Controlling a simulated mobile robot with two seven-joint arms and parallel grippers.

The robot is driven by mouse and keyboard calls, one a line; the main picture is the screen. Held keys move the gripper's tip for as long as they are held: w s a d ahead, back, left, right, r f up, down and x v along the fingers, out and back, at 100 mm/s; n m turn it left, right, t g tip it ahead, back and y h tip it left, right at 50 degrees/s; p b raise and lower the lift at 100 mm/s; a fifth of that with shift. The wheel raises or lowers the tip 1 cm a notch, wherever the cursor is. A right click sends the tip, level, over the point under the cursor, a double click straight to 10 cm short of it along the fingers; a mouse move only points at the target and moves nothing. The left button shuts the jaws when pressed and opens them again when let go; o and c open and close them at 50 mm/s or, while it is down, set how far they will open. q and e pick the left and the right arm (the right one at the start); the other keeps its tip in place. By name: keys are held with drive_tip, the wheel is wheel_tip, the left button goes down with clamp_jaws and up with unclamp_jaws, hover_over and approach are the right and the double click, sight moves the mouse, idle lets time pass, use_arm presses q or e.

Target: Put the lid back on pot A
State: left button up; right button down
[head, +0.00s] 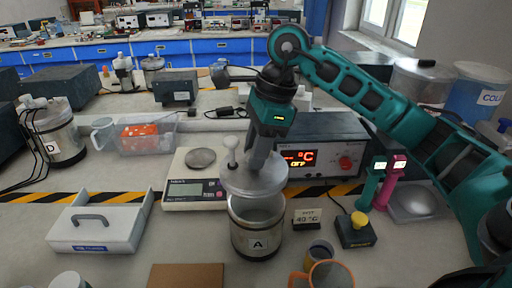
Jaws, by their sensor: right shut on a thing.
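Pot A (257,246) is a metal pot with a white label "A", standing upright on the bench near the middle of the head view. Its top is open and part of its inside shows. My right gripper (258,165) comes down from above and is shut on the lid (240,187), a grey metal disc with a white knob on its left side. The lid is above the pot's rim, apart from it at the front and slightly tilted. The exact spot where the fingers grip is hard to see. My left gripper is not in view.
A scale (195,195) stands left of the pot, and a heater box with a display (320,147) behind it. A yellow-button box (355,231) and an orange-handled mug (328,273) are close on the right.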

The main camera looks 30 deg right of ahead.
sight(259, 176)
drive_tip(key=shift+w+d, duration=0.1)
drive_tip(key=shift+d, duration=0.3)
drive_tip(key=shift+f, duration=1.05)
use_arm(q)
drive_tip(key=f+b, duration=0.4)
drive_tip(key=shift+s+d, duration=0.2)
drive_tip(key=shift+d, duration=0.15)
use_arm(e)
wheel_tip(259, 176, down, 4)
drive_tip(key=shift+f, duration=0.15)
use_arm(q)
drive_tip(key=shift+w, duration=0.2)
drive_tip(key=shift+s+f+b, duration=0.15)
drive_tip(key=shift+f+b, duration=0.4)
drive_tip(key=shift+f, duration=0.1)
use_arm(e)
drive_tip(key=shift+f, duration=0.45)
drive_tip(key=c, duration=0.7)
unclamp_jaws()
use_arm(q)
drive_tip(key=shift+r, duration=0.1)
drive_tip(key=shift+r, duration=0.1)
use_arm(e)
drive_tip(key=shift+r, duration=0.1)
